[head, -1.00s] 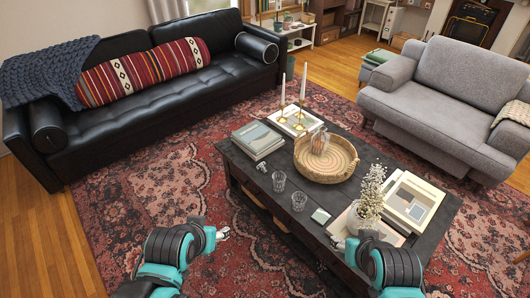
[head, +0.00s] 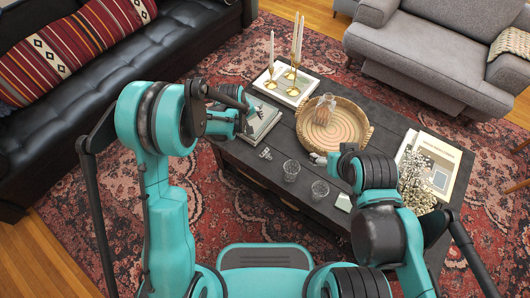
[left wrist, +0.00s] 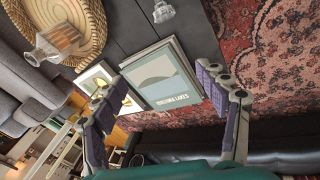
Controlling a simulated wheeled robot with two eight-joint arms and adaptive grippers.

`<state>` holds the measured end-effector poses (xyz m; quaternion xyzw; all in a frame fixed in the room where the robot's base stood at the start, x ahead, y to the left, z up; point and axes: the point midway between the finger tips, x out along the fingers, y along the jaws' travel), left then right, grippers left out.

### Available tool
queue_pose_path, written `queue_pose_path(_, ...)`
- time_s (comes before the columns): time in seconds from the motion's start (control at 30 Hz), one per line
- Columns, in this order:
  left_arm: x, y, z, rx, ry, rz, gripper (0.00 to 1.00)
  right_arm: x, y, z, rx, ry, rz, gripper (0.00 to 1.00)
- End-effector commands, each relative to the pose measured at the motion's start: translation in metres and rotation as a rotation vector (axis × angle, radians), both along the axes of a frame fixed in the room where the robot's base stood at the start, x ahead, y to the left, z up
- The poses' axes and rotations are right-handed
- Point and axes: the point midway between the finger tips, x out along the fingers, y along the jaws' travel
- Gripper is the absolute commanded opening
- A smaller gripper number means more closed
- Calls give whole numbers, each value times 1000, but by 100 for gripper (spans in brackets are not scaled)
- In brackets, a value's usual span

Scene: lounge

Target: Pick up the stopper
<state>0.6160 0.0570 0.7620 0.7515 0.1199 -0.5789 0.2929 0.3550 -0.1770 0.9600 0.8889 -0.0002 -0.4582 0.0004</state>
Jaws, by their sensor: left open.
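The stopper (head: 265,153) is a small clear glass piece lying on the dark coffee table (head: 238,152), in front of the stacked books. It also shows at the top of the left wrist view (left wrist: 163,12). My left gripper (head: 243,110) is over the books, beyond the stopper. In the left wrist view its fingers (left wrist: 156,88) are spread and empty, with a book behind the gap. My right gripper (head: 319,158) is above the table near the basket. Its fingers are too small and covered to read.
Two glass tumblers (head: 291,170) stand close to the stopper. A woven basket (head: 364,132) holds a glass decanter (head: 323,112). Books (head: 262,122) and tall candles (head: 297,42) stand farther back. A plant (head: 414,175) is at the right. The black sofa (head: 60,130) is at the left.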

Motion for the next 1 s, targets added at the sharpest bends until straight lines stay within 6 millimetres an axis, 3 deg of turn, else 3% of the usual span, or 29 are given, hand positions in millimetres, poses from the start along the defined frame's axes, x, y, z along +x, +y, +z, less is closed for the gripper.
queue_pose_path(0.03, 7, -9, -26, -14, 20, 22, 73, 0, 0, 2, 0, 0, 0, 72)
queue_pose_path(0.1, 11, -19, -61, -32, 52, 59, 73, 0, 0, 3, 0, 0, 0, 72)
queue_pose_path(0.3, 9, -38, -137, -68, 117, 136, 73, 0, 0, 5, 0, 0, 0, 72)
queue_pose_path(0.5, 5, -44, -171, -80, 144, 168, 73, 0, 0, 4, 0, 0, 0, 72)
queue_pose_path(0.77, 10, -49, -199, -79, 145, 169, 73, 0, 0, -8, 0, 0, 0, 72)
queue_pose_path(1.0, 15, -53, -233, -80, 144, 168, 73, 0, 0, -29, 0, 0, 0, 72)
